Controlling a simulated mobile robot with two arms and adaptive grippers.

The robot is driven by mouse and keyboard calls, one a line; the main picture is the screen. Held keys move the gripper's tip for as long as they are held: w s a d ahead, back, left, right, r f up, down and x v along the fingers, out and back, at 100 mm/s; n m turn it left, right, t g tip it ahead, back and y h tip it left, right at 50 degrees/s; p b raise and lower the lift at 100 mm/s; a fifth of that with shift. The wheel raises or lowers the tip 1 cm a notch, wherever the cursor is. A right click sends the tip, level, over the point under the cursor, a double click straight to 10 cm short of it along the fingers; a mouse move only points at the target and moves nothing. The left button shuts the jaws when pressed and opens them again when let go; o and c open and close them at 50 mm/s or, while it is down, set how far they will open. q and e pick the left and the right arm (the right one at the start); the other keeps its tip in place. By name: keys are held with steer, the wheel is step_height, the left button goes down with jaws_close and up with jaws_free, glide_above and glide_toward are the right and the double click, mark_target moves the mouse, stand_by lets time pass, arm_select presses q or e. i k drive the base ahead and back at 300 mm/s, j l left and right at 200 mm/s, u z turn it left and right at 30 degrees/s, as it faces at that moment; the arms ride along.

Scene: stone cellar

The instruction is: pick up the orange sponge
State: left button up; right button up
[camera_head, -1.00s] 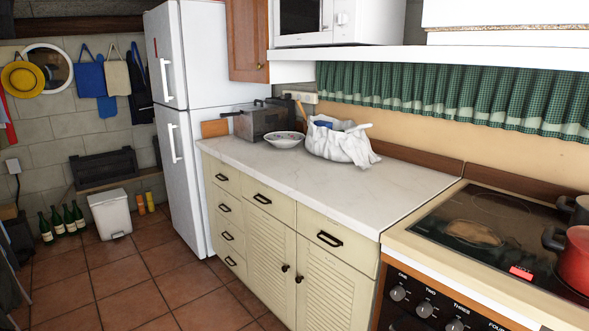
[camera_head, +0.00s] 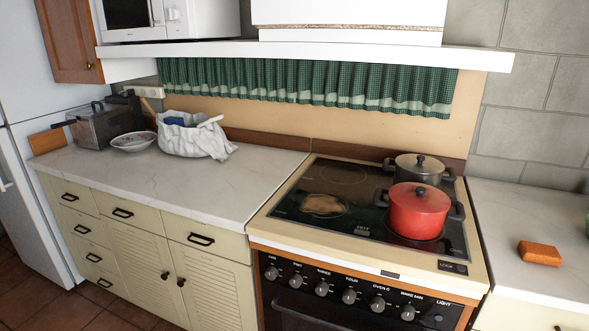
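The orange sponge (camera_head: 540,253) is a small block lying flat on the pale counter to the right of the stove, near the right side of the head view. Nothing touches or covers it. Neither of my grippers shows in this view.
A red pot (camera_head: 417,212) and a dark lidded pot (camera_head: 420,168) stand on the stove (camera_head: 300,225), left of the sponge. The right counter (camera_head: 500,215) is mostly bare around the sponge.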

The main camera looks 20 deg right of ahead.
mark_target(529, 252)
steer(key=z, duration=1.35)
